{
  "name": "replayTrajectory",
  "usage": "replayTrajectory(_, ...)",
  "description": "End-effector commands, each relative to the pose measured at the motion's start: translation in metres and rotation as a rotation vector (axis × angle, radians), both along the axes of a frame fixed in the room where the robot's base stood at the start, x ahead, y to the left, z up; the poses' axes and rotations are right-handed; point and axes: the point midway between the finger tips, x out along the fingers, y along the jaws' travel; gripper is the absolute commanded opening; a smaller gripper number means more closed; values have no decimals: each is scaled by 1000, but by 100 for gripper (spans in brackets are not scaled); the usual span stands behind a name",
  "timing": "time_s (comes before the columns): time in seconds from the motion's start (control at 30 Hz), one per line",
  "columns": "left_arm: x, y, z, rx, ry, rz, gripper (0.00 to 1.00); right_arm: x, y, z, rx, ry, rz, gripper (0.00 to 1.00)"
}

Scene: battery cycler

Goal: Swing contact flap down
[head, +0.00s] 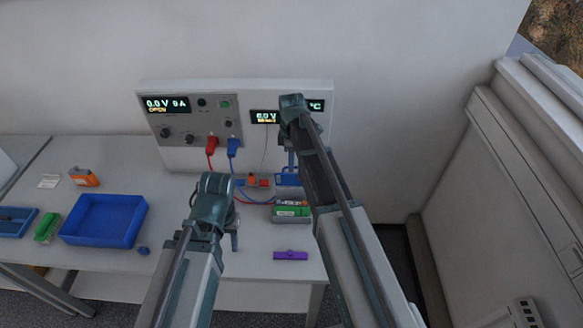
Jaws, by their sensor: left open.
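A grey holder (292,219) stands toward the right of the table with a green item (291,210) in it. A blue part (288,180), which looks like the contact flap, stands up at the back of the holder, partly hidden by my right arm. My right gripper (291,160) is above and behind the holder near this blue part. Its fingers are mostly hidden, and I cannot tell whether they touch it. My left gripper (234,242) is open, left of the holder and apart from it, largely hidden by its own wrist.
A panel (195,158) with displays stands behind, with red (211,145) and blue (233,146) plugs and leads running to the holder area. A purple piece (290,255) lies at the front. A blue tray (104,219), green block (47,227) and orange box (84,177) are left.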

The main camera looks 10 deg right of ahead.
Motion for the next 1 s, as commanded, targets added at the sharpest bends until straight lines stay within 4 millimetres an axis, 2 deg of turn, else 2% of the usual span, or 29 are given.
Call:
replayTrajectory(0.23,0,0,0,0,0,0,50,0,0,0,0,0,0,24)
replayTrajectory(0.37,0,0,0,0,0,0,50,0,0,0,0,0,0,1)
replayTrajectory(0.4,0,0,0,0,0,0,50,0,0,0,0,0,0,0)
replayTrajectory(1.0,0,0,0,0,0,0,50,0,0,0,0,0,0,0)
